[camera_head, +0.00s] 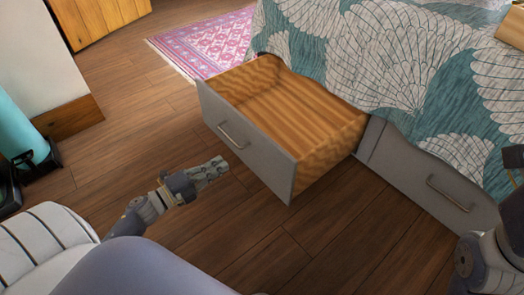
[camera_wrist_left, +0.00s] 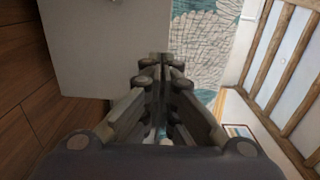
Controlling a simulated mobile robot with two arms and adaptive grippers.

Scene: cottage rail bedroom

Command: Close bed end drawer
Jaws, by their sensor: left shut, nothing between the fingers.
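The bed end drawer (camera_head: 247,145) is pulled out from the bed. It has a grey front with a metal handle (camera_head: 233,136) and a bare wooden inside that looks empty. My left gripper (camera_head: 219,168) is shut and empty, in front of the drawer front and apart from it in the head view. In the left wrist view my shut fingers (camera_wrist_left: 161,65) point toward the bed, with the grey drawer front (camera_wrist_left: 90,50) to the left. My right arm shows at the right edge of the head view, but its fingers cannot be made out clearly.
A second grey drawer (camera_head: 430,180) beside it is shut under the bed. A teal patterned bedspread (camera_head: 400,60) hangs above. A pink rug (camera_head: 205,45) lies behind. A turquoise roll (camera_head: 20,130) stands at the left. The wooden floor before the drawer is clear.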

